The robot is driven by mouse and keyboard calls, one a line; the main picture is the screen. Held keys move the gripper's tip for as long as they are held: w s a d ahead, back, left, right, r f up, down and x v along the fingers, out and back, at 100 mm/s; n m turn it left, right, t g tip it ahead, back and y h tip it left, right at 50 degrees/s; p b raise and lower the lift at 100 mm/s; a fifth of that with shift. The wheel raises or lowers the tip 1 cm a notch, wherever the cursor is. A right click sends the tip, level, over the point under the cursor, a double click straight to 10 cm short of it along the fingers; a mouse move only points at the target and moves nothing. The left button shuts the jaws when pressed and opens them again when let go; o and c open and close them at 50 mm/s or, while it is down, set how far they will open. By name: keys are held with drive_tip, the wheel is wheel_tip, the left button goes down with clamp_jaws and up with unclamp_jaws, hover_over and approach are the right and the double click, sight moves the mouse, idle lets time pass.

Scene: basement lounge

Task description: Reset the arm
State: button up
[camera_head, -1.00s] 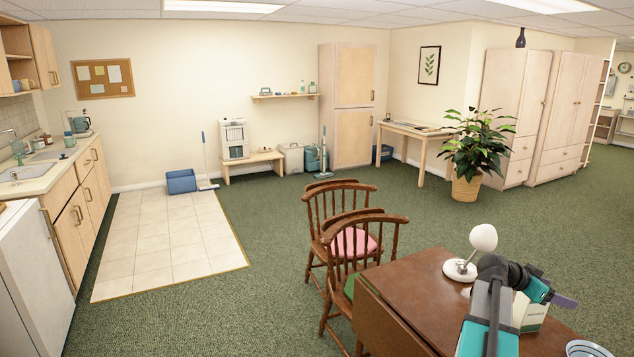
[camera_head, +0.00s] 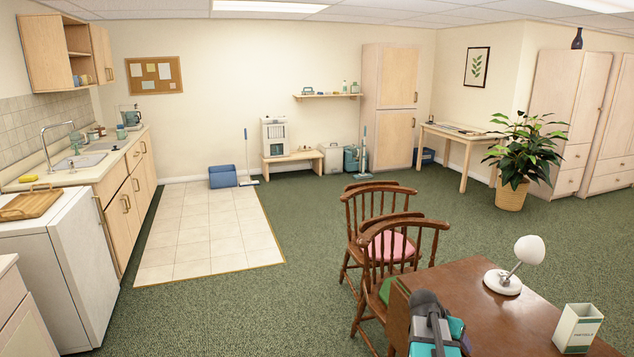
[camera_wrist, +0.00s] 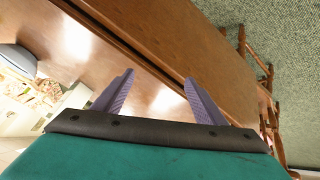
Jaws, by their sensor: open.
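My gripper (camera_wrist: 158,84) shows in the wrist view as two purple fingers spread apart with nothing between them. It is open above the brown wooden table (camera_wrist: 165,45), whose long seam runs between the fingers. In the head view my arm rises at the bottom, in front of the near left part of the table (camera_head: 480,300). The fingers are hidden in that view.
On the table stand a white lamp (camera_head: 503,282) and a white-and-green box (camera_head: 577,328). Wooden chairs (camera_head: 400,245) stand at the table's left side. Kitchen counters (camera_head: 130,190) line the left wall. Carpet between the counter and chairs is clear.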

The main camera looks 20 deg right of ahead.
drive_tip(key=s+a+f+n+y, duration=0.15)
drive_tip(key=a+f+n, duration=0.3)
drive_tip(key=a, duration=0.95)
drive_tip(key=a+f+n+y, duration=0.3)
drive_tip(key=a+f, duration=0.2)
drive_tip(key=a, duration=0.8)
drive_tip(key=a+f+n+y, duration=0.2)
drive_tip(key=a+f+n, duration=0.25)
drive_tip(key=a, duration=0.95)
drive_tip(key=s+f+g+b, duration=0.6)
drive_tip(key=s+f+b, duration=0.1)
drive_tip(key=s+f, duration=1.8)
drive_tip(key=shift+s+a+f+m, duration=0.25)
drive_tip(key=shift+s+f+m, duration=0.15)
drive_tip(key=shift+f, duration=0.25)
drive_tip(key=shift+y, duration=0.25)
